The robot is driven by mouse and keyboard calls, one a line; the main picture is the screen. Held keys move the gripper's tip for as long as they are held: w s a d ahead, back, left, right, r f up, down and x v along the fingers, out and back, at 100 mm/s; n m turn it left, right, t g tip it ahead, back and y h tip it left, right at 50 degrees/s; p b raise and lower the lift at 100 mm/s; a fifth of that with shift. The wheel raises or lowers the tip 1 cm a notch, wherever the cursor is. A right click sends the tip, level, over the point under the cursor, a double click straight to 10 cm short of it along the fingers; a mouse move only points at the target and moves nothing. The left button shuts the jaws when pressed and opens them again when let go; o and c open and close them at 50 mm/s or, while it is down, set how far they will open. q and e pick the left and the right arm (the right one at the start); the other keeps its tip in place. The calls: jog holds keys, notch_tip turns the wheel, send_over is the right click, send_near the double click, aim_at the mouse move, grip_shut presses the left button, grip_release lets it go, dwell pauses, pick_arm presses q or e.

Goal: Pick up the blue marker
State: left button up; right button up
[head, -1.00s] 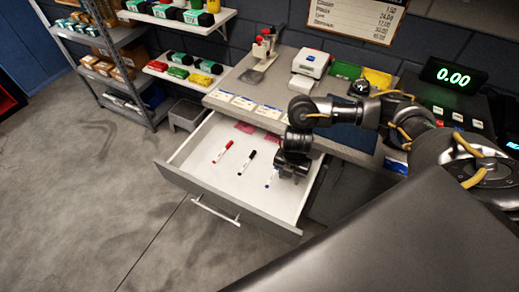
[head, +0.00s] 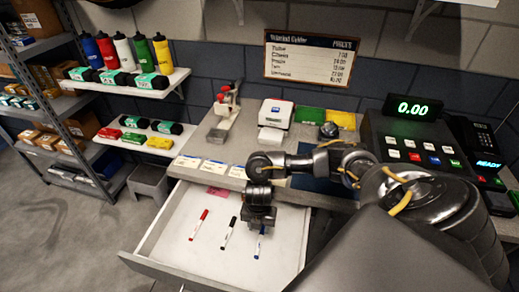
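The open white drawer (head: 180,235) holds three markers. The blue marker (head: 259,245) is the rightmost, slanted like the others, with its upper end against or behind my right gripper. My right gripper (head: 260,224) points down over the drawer at that end. Its fingers are dark and small, so I cannot tell whether they are open or closed around the marker, or whether the marker is off the drawer floor. The black marker (head: 228,233) lies to its left, and the red marker (head: 199,224) lies further left. My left gripper is not in view.
The counter (head: 205,151) above the drawer carries price cards, a red-topped tool (head: 228,100), a white box (head: 276,113) and green and yellow trays. A register (head: 415,140) stands at the right. Shelves with bottles are at the left. The drawer's left part is clear.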

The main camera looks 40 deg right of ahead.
aim_at(261, 236)
jog(key=shift+s+d+f, duration=0.1)
jog(key=shift+s+f, duration=0.3)
jog(key=shift+f, duration=0.35)
notch_tip(261, 236, down, 4)
jog(key=shift+r, duration=0.3)
jog(key=shift+c, duration=0.7)
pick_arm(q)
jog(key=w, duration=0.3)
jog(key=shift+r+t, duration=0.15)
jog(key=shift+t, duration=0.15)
pick_arm(e)
grip_shut()
